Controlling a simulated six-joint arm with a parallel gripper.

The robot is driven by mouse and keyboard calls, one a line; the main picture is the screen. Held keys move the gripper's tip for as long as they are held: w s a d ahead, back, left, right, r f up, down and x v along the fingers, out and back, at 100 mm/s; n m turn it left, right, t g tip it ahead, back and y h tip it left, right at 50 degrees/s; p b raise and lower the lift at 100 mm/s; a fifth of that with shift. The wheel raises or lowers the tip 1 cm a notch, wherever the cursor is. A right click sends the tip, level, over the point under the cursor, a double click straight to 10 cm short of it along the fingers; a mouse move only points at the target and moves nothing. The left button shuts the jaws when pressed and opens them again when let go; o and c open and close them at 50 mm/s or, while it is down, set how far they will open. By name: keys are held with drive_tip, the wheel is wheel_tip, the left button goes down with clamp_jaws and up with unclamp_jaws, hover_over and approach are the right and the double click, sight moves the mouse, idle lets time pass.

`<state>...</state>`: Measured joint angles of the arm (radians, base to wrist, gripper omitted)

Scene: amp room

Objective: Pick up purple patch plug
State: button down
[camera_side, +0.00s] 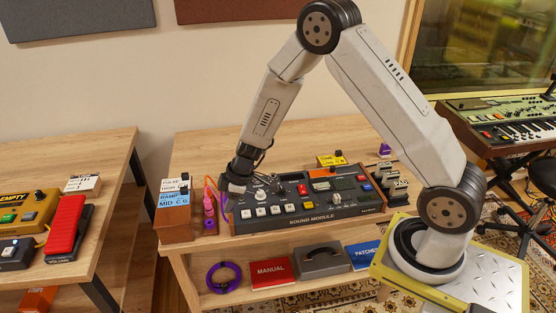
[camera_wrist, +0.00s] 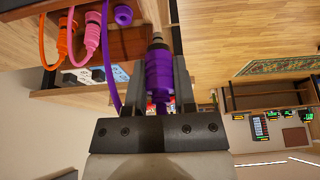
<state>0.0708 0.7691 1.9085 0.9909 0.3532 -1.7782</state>
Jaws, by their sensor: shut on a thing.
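The purple patch plug (camera_wrist: 158,76) is between the fingers of my gripper (camera_wrist: 160,58) in the wrist view, with its metal tip pointing away from the palm. My gripper is shut on it. In the side view my gripper (camera_side: 238,181) is low over the left end of the sound module (camera_side: 312,218), and the plug is mostly hidden there. A purple cable (camera_wrist: 108,62) hangs beside the plug in the wrist view. I cannot tell from these frames how far the plug is above the table.
A pink plug (camera_wrist: 92,34) and an orange plug (camera_wrist: 50,48) stand close by, with a purple round piece (camera_wrist: 123,14). In the side view a labelled wooden box (camera_side: 173,207) is left of the module. A second table with pedals (camera_side: 65,228) stands across a gap at left.

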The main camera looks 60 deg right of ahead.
drive_tip(key=shift+s+r, duration=0.35)
drive_tip(key=shift+s, duration=0.4)
drive_tip(key=shift+s+r, duration=0.3)
drive_tip(key=shift+s, duration=0.45)
drive_tip(key=shift+s+r, duration=0.35)
drive_tip(key=shift+s, duration=0.4)
drive_tip(key=shift+w+d, duration=0.1)
drive_tip(key=w+d+f+m+t+h, duration=0.1)
drive_tip(key=w+d+m, duration=0.5)
drive_tip(key=w+d, duration=0.9)
drive_tip(key=shift+w+d+f+h, duration=0.2)
drive_tip(key=shift+d+f+h, duration=0.25)
drive_tip(key=shift+d, duration=0.75)
drive_tip(key=shift+f, duration=2)
drive_tip(key=shift+f, duration=1.3)
